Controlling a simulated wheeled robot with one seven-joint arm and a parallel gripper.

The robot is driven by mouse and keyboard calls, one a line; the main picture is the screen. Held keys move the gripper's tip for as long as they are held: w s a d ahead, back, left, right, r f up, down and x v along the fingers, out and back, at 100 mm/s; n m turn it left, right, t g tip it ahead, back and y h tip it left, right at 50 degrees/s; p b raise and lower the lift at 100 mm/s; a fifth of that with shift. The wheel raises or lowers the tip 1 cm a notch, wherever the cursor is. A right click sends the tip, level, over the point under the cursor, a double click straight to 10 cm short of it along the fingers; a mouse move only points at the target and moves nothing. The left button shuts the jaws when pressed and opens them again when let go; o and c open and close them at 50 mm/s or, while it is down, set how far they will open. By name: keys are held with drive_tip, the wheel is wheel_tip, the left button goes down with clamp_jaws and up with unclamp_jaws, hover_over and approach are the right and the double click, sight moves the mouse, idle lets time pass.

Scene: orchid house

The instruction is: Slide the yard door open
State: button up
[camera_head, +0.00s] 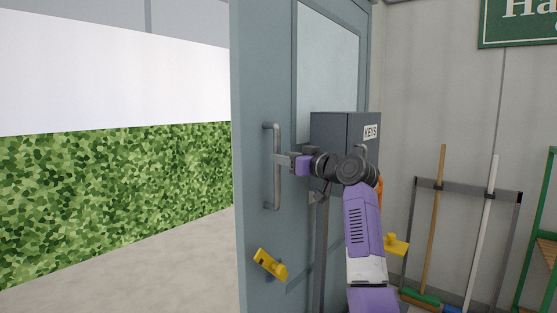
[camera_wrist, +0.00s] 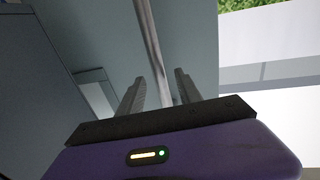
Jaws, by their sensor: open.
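The yard door (camera_head: 258,60) is a grey-blue panel with a window in its upper part. A gap to its left opens onto a hedge and pale ground. Its vertical bar handle (camera_head: 277,190) stands near the door's left edge, and a yellow latch (camera_head: 270,264) sits lower down. My gripper (camera_head: 282,160) is at the handle's mid-height. In the wrist view the handle (camera_wrist: 150,40) runs down between the two open fingers (camera_wrist: 158,88). I cannot tell whether either finger touches it.
A dark grey box marked KEYS (camera_head: 330,130) stands behind my wrist, close to my arm. Brooms (camera_head: 434,220) hang on a rack at the right, beside a green frame (camera_head: 540,240). A green sign (camera_head: 515,30) is on the wall. The hedge (camera_head: 110,190) lies beyond the opening.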

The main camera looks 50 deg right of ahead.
drive_tip(key=s, duration=0.4)
drive_tip(key=shift+a+b, duration=0.3)
drive_tip(key=shift+a, duration=0.1)
